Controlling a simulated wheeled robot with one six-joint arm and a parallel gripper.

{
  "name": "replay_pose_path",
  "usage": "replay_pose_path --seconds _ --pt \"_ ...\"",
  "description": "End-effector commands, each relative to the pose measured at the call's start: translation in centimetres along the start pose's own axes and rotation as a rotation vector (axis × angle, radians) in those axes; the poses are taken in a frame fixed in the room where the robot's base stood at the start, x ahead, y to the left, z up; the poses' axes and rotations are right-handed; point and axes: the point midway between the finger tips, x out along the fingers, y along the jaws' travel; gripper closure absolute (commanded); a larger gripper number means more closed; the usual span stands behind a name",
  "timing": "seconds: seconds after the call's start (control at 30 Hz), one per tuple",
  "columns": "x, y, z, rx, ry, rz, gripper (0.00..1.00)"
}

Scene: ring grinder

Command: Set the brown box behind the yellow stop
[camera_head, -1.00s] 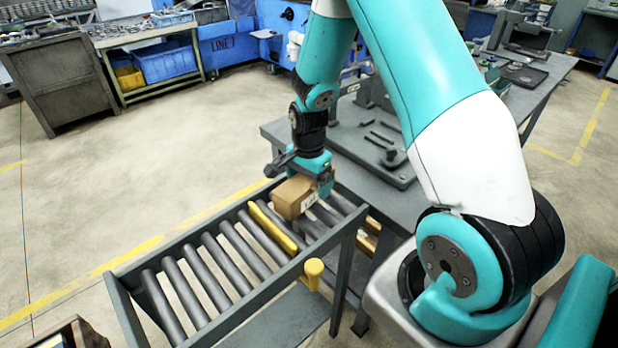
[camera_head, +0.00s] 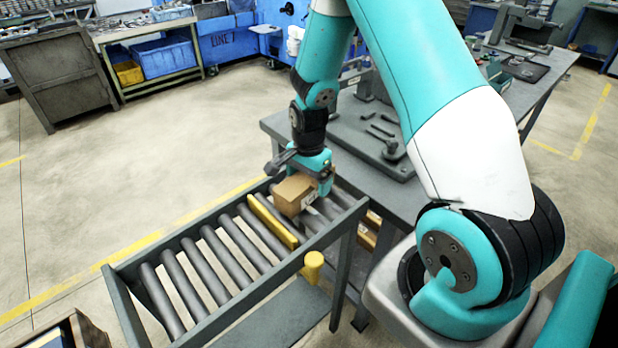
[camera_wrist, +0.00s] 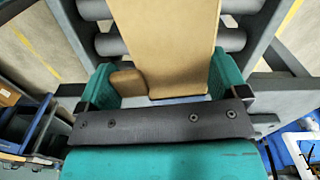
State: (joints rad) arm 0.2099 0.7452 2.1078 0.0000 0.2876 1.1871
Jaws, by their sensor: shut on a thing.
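The brown box (camera_head: 294,193) is at the far right end of the roller conveyor, on the far side of the yellow stop (camera_head: 271,222) from the long run of rollers. The stop is a yellow bar lying across the rollers. My gripper (camera_head: 307,180) comes down from above and is shut on the box, with teal fingers on either side. In the wrist view, the box (camera_wrist: 165,40) stands out between the fingers above dark rollers. I cannot tell whether its underside touches the rollers. The far finger is mostly hidden in the head view.
The conveyor's side rails (camera_head: 258,286) frame the rollers (camera_head: 188,278); those left of the stop are empty. A yellow knob (camera_head: 313,264) sits at the near rail. A grey workbench (camera_head: 372,160) with fixtures stands close behind the box end.

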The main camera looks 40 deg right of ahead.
Motion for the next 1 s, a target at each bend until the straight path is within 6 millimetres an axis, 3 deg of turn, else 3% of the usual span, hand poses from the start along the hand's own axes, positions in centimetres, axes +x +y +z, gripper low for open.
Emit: replay_pose_path --seconds 0.3,0.33,0.37,1.0 --pt "0.53 -0.03 -0.01 0.000 0.000 -0.001 0.31" --pt "0.49 -0.03 -0.01 0.000 0.000 -0.001 0.04" --pt "0.46 -0.04 -0.01 0.000 0.000 -0.001 0.00" --pt "0.48 0.00 0.00 0.000 0.000 0.000 0.00"
